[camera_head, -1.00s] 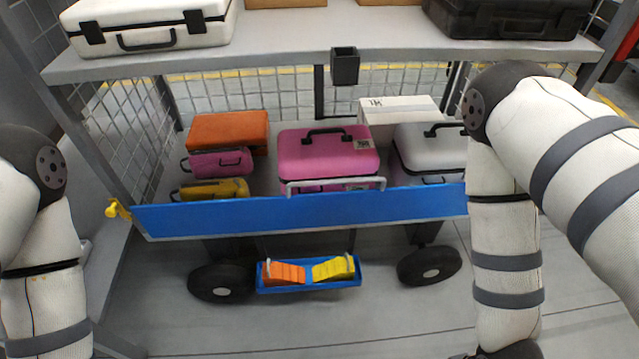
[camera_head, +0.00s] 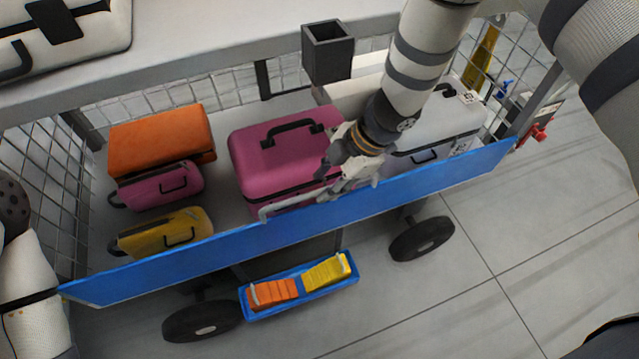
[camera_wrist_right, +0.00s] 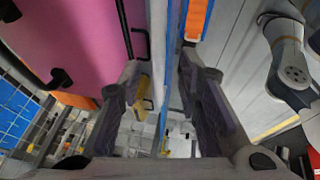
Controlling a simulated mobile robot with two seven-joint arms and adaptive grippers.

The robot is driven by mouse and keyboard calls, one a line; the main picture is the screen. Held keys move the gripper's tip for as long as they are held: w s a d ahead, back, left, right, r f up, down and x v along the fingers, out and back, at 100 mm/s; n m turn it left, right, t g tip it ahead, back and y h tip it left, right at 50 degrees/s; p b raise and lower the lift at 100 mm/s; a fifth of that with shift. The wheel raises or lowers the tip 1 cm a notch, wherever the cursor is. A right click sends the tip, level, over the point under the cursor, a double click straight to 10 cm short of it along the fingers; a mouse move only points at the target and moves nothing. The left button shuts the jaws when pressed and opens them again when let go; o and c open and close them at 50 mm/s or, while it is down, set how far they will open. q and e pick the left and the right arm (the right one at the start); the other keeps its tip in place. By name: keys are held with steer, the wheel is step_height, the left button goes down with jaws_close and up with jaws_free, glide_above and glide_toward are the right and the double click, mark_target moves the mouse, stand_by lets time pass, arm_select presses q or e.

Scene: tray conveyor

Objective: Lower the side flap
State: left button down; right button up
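The side flap (camera_head: 440,182) is a long blue panel standing along the near side of the cart, with a pale bar handle (camera_head: 285,207) at its top edge. My right gripper (camera_head: 345,188) is at the flap's top edge, at the right part of the handle. In the right wrist view its two fingers (camera_wrist_right: 165,85) are apart, with the flap's thin blue edge (camera_wrist_right: 174,60) running between them. Whether they touch the handle I cannot tell. A red latch (camera_head: 540,132) shows at the flap's right end; the left end is beside my left arm. My left gripper is out of view.
Behind the flap lie a pink case (camera_head: 260,150), an orange case (camera_head: 160,138), a yellow case (camera_head: 165,232) and a grey case (camera_head: 440,120). A blue tray (camera_head: 310,298) with orange and yellow chocks sits below, between black wheels (camera_head: 422,238).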

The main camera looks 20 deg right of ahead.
steer(key=shift+x, duration=1.35)
jaws_close()
